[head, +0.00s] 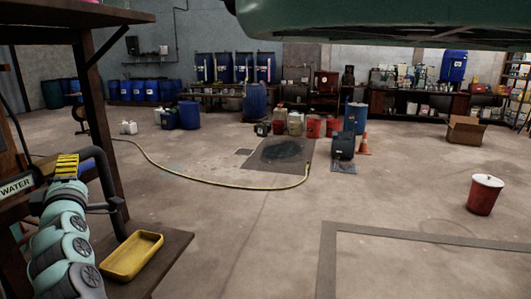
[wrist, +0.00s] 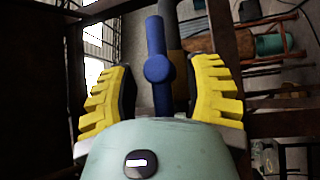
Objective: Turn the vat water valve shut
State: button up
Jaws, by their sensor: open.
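The blue valve handle (wrist: 157,69) is a straight bar with a round hub. In the wrist view it runs up and down the picture between the two yellow ribbed fingers of my gripper (wrist: 164,75). The fingers are open, with a gap on each side of the bar. The vat cannot be made out with certainty.
A dark rack post (head: 92,100) and a shelf with a yellow tray (head: 132,255) stand close to my arm. A yellow hose (head: 215,181) lies on the floor. A red bucket (head: 485,195) stands at the right. The middle floor is largely clear.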

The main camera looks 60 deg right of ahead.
jog(key=shift+w+d+r, duration=0.1)
jog(key=shift+w+d, duration=0.15)
jog(key=shift+w, duration=0.4)
jog(key=shift+o, duration=0.2)
grip_shut()
